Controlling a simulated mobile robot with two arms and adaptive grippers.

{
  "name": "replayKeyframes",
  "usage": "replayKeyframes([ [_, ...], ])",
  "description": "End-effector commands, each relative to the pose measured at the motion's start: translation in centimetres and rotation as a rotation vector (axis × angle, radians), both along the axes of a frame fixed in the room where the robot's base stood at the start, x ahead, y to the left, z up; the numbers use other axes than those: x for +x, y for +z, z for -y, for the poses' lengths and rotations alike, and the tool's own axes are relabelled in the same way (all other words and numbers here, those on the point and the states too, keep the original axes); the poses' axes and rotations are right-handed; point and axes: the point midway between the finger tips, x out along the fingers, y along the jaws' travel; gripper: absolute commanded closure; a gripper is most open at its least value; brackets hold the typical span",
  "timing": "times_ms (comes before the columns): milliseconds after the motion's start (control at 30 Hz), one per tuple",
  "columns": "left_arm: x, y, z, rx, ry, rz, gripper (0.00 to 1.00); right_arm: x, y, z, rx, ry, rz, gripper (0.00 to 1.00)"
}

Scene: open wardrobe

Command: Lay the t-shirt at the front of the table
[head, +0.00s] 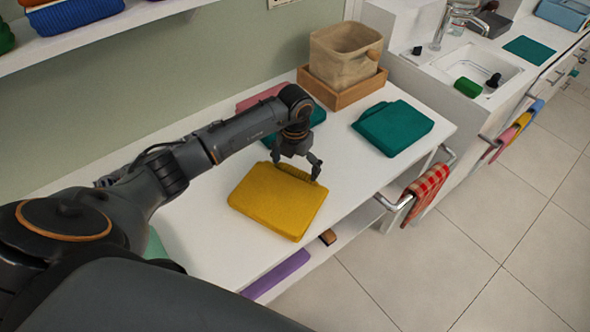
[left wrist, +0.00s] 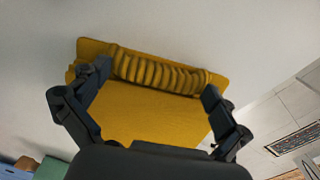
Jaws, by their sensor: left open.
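A folded yellow t-shirt (head: 278,202) lies flat on the white table (head: 195,225), close to its front edge. It also shows in the left wrist view (left wrist: 150,112), with a ribbed roll along its far side. My left gripper (head: 297,167) is at the back edge of the yellow t-shirt in the head view. In the left wrist view its open fingers (left wrist: 155,90) stand on either side of the cloth, with nothing clamped between them. Whether the fingertips touch the cloth I cannot tell. My right gripper is in neither view.
A folded teal garment (head: 393,127) lies to the right on the table. A beige basket (head: 345,54) in a wooden tray (head: 342,92) stands behind. Pink (head: 262,97) and teal cloths lie partly behind my arm. A rail with a red checked towel (head: 425,192) is at the right end.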

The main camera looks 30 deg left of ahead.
Motion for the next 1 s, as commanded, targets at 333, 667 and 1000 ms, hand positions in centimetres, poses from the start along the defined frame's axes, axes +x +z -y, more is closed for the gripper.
replayKeyframes([
  [333, 0.1, 7.2, 0.0, 0.001, -0.002, 0.006, 0.0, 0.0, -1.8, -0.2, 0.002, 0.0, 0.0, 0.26],
  [667, 0.0, 10.6, 0.0, 0.0, 0.0, 0.0, 0.0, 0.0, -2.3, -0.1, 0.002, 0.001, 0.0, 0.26],
  [1000, 0.0, 10.7, 0.0, 0.0, -0.001, 0.0, 0.0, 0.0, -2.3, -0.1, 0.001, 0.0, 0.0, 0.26],
])
